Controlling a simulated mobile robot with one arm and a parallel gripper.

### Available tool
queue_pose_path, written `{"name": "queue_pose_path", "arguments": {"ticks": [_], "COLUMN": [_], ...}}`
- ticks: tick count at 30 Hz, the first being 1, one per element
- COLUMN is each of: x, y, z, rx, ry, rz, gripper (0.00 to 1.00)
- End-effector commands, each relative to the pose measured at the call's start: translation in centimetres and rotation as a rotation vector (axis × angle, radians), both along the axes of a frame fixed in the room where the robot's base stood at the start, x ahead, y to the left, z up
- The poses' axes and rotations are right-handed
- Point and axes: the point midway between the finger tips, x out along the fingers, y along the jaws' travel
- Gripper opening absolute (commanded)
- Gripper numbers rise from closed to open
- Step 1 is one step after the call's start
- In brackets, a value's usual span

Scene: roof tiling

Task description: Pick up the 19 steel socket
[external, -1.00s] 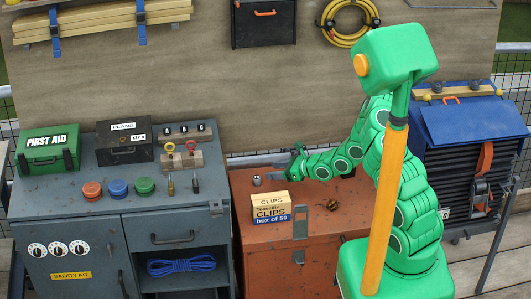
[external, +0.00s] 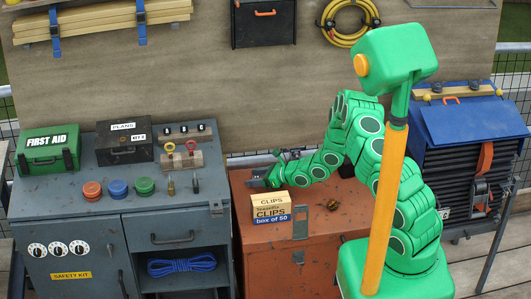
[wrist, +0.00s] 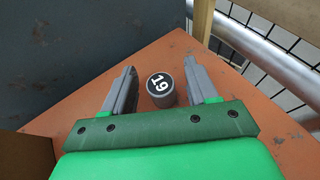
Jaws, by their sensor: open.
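The 19 steel socket (wrist: 160,88) is a short dark grey cylinder with a white "19" on its top. In the wrist view it stands upright on the orange-red chest top (wrist: 75,108), between the two grey fingers of my gripper (wrist: 160,85). The gripper is open, with a visible gap on each side of the socket. In the external view my gripper (external: 260,180) is low over the left back part of the chest top, behind the clips box, and the socket is hidden there.
The clips box (external: 270,207) stands just in front of my gripper. A small dark brass-coloured item (external: 333,205) lies to its right. The grey cabinet (external: 180,215) rises close on the left. A metal rail (wrist: 265,58) and mesh run behind the chest.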

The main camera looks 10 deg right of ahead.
Motion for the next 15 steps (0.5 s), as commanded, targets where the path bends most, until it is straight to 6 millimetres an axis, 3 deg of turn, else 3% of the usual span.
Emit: {"name": "queue_pose_path", "arguments": {"ticks": [7, 15], "x": [0.04, 0.03], "y": [0.08, 0.07], "z": [-0.02, -0.02], "rx": [0.0, 0.0], "ry": [0.001, 0.001], "rz": [0.0, 0.0], "gripper": [0.58, 0.17]}}
